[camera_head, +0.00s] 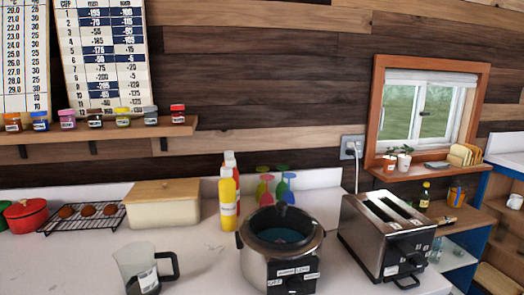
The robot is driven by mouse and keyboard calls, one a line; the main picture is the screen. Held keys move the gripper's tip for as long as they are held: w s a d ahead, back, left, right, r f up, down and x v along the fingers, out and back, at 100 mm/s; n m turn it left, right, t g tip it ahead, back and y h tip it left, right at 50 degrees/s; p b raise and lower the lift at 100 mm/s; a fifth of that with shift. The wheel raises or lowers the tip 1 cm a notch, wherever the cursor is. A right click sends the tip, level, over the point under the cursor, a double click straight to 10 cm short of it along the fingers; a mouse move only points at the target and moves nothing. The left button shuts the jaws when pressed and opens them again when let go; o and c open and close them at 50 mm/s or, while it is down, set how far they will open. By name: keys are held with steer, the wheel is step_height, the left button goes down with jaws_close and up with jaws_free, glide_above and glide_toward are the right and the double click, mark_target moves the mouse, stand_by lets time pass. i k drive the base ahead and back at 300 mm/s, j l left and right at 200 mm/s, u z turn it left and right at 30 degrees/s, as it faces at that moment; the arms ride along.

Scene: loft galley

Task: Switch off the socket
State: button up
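The socket (351,147) is a small pale plate on the dark plank wall, just left of the orange-framed window. A white plug and cord hang from its right part, and the cord runs down behind the toaster (372,247). The socket's switch is too small to make out, so I cannot tell its position. My gripper is not in this view.
A dark-lidded cooker (277,262), a clear jug (142,268), a yellow bottle (227,200) and a bread box (162,204) stand on the white counter (75,262). A spice shelf (110,135) is on the left wall. Plants stand on the window ledge (422,173).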

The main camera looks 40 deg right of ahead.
mark_target(358, 143)
steer(key=z, duration=1.55)
steer(key=i+j+z, duration=0.1)
steer(key=z, duration=0.25)
steer(key=i+j+z, duration=0.1)
steer(key=j+z, duration=0.25)
steer(key=l, duration=0.1)
